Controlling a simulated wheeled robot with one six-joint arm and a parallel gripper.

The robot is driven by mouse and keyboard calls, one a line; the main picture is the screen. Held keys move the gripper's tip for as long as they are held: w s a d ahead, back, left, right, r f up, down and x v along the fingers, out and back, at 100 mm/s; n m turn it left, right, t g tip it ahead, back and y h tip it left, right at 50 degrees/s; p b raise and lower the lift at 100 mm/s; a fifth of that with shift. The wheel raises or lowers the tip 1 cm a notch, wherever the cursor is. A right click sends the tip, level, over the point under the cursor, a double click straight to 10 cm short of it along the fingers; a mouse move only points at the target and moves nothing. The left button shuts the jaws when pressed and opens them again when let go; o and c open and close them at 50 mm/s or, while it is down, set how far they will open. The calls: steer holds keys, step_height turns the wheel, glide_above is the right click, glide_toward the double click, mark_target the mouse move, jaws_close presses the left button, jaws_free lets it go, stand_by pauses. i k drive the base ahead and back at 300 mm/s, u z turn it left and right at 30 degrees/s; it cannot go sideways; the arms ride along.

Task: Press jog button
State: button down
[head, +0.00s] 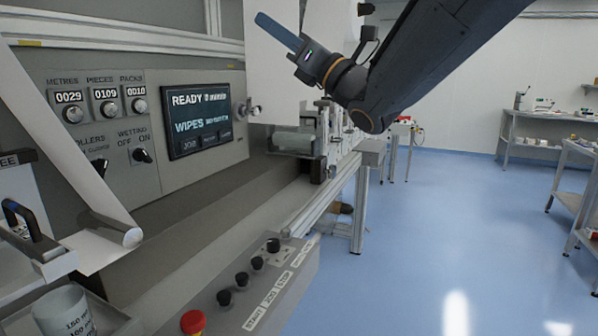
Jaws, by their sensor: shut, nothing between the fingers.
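The control panel (205,318) at the front bottom has a row of black push buttons with white labels reading START, JOG, STOP and one I cannot read clearly. The jog button (241,280) appears to be the second from the front, beside the JOG label (269,297). The display screen (200,110) reads READY and WIPES and also has a small box marked JOG (190,146). My gripper (262,22) is at the top centre, high above the panel and apart from it. Its blue fingers are shut and empty, pointing up and left.
A red button (192,322) is at the panel's front end. Counters and knobs (73,113) are on the machine face. The blue floor (430,240) on the right is open.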

mark_target(242, 278)
steer(key=k, duration=1)
